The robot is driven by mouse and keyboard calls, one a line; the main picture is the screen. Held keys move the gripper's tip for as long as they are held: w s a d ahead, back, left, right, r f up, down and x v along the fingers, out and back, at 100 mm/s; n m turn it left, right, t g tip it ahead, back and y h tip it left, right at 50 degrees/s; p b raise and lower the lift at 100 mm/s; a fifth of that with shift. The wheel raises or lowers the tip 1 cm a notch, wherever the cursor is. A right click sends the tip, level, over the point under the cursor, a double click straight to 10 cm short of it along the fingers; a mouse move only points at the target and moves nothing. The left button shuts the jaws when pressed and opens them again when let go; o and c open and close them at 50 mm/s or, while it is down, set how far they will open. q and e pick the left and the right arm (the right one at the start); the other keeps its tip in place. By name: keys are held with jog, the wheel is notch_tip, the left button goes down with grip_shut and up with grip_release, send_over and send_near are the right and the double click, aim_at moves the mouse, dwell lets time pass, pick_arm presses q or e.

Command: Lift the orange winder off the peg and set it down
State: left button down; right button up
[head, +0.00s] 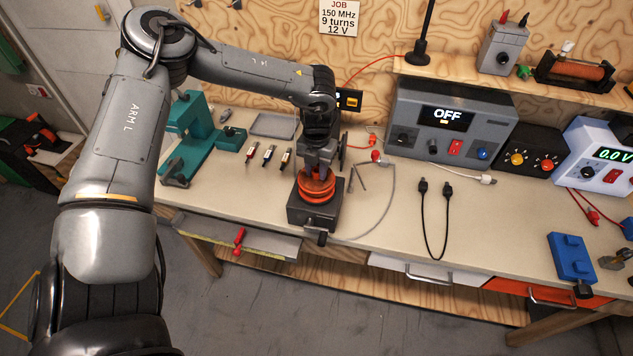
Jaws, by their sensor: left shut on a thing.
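The orange winder (316,187) sits low over a dark square block (312,216) near the front edge of the bench. My left gripper (318,172) points straight down onto the winder from above and is shut on its upper part. The peg is hidden by the winder and the gripper. I cannot tell whether the winder touches the block. My right gripper is not in view.
Three small screwdriver-like tools (269,152) and a grey tray (274,125) lie left of the block. A teal machine (194,140) stands further left. A grey power unit (447,122) reading OFF stands behind right. A black cable (424,225) lies on the bench to the right.

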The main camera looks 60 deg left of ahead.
pick_arm(q)
jog(key=shift+r, duration=0.1)
jog(key=shift+r+p, duration=0.8)
jog(key=shift+r, duration=0.5)
jog(key=shift+r+p, duration=1.2)
jog(key=shift+r, duration=0.9)
jog(key=shift+r, duration=0.1)
jog(key=shift+r, duration=0.1)
notch_tip(320, 180, up, 4)
jog(key=shift+f+p, duration=0.2)
jog(key=shift+p, duration=0.9)
jog(key=shift+s+a, duration=0.1)
